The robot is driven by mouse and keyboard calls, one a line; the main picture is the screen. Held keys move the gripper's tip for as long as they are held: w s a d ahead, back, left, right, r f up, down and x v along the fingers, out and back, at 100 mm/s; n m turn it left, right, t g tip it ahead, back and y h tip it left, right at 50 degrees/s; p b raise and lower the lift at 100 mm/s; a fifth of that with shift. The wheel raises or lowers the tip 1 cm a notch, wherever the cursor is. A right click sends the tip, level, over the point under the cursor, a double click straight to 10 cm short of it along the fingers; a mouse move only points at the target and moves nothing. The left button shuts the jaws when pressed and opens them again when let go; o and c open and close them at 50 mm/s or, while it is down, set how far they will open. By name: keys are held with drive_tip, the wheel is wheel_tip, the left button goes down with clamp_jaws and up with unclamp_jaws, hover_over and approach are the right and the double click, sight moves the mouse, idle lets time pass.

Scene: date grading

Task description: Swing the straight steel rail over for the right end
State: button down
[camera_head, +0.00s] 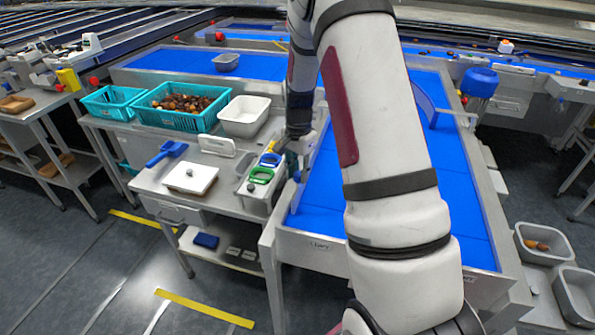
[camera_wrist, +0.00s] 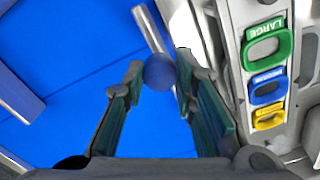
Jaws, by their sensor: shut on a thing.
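My gripper (camera_wrist: 158,74) is shut on a round blue knob (camera_wrist: 159,72) in the wrist view, one finger on each side of it. The straight steel rail (camera_wrist: 150,28) runs up from behind the knob, over the blue belt and close to its right edge. In the head view my gripper (camera_head: 301,147) points down at the left edge of the blue belt (camera_head: 460,205). The rail (camera_head: 297,196) shows there only as a short grey piece beneath the gripper. My arm hides much of the belt.
A bench left of the belt holds green, blue and yellow scoop-like rings; the green ring (camera_head: 261,175) is nearest. A white scale (camera_head: 190,177) and a teal crate of dates (camera_head: 181,105) stand farther left. A curved blue guide (camera_head: 424,103) crosses the belt's right side.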

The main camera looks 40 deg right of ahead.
drive_tip(key=s+d+n+p, duration=0.2)
drive_tip(key=s+d+n, duration=0.1)
drive_tip(key=s+d, duration=0.5)
drive_tip(key=s+d+n+p, duration=0.1)
drive_tip(key=s+d+n, duration=0.2)
drive_tip(key=s+d, duration=0.5)
drive_tip(key=shift+s+d+p, duration=0.15)
drive_tip(key=shift+d+p, duration=0.2)
drive_tip(key=shift+d, duration=3.2)
drive_tip(key=c, duration=1.3)
unclamp_jaws()
drive_tip(key=shift+s+d, duration=0.1)
drive_tip(key=shift+d, duration=0.1)
drive_tip(key=shift+a, duration=0.1)
drive_tip(key=shift+a+r, duration=0.1)
wheel_tip(320, 180, up, 12)
